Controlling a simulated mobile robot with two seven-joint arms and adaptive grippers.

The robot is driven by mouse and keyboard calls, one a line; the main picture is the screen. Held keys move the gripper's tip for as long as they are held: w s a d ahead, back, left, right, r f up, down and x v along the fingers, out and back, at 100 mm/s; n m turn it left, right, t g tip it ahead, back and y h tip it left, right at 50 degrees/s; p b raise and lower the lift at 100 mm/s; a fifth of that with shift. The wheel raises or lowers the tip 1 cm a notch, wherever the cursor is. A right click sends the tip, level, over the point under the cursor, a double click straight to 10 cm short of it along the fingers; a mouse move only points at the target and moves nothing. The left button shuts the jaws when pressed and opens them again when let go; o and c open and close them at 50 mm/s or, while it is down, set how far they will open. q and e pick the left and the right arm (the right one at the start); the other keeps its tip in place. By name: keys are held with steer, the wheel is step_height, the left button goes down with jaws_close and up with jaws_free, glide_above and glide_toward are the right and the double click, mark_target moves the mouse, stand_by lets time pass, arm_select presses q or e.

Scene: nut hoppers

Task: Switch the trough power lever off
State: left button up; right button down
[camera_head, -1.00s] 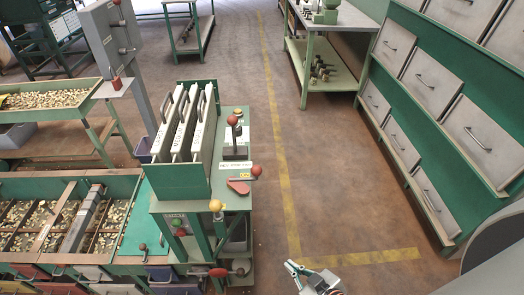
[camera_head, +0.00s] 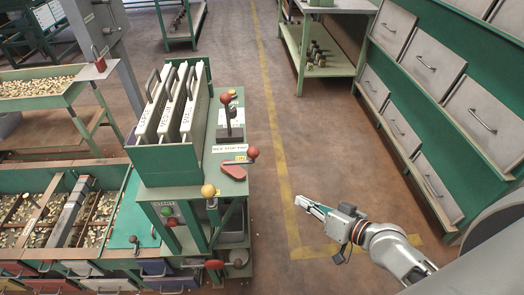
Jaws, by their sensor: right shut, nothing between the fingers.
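My right gripper (camera_head: 304,204) is shut and empty, above the floor to the right of the green control stand (camera_head: 172,178). It touches no lever. The stand carries an upright lever with a red ball (camera_head: 224,98), a red-ball lever at its right edge (camera_head: 252,153) and a yellow-ball lever (camera_head: 208,190) at its front. A red-handled lever (camera_head: 215,264) sits low on the front. A small dark lever (camera_head: 133,239) stands on the green plate beside the trough (camera_head: 125,215). The labels are too small to tell which is the trough power lever. My left gripper is out of view.
Several white panels with dark handles (camera_head: 190,115) stand in a rack on the stand. Grey hopper drawers (camera_head: 480,115) line the right side. A green table (camera_head: 340,50) stands at the back. The floor between stand and drawers (camera_head: 330,150) is clear.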

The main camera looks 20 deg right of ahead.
arm_select(q)
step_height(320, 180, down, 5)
steer(key=b, duration=0.7)
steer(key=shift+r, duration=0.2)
arm_select(e)
steer(key=w+r+m+y, duration=0.2)
steer(key=r+y, duration=0.2)
steer(key=r, duration=0.5)
steer(key=w+r+m+y, duration=0.3)
steer(key=r, duration=0.6)
steer(key=shift+a+t+y, duration=0.15)
steer(key=shift+t+y, duration=0.25)
steer(key=shift+w+r, duration=0.1)
steer(key=p+x, duration=0.4)
steer(key=x, duration=0.6)
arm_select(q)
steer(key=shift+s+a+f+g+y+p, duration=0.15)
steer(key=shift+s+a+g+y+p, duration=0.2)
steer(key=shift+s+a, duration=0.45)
arm_select(e)
steer(key=shift+s+a+f, duration=0.15)
steer(key=shift+s+a, duration=0.15)
steer(key=shift+s, duration=0.3)
steer(key=shift+s+a+f, duration=0.2)
steer(key=shift+s+a, duration=0.1)
steer(key=shift+s, duration=0.35)
steer(key=shift+s+a+f, duration=0.15)
steer(key=shift+s+a, duration=0.15)
steer(key=shift+s, duration=0.3)
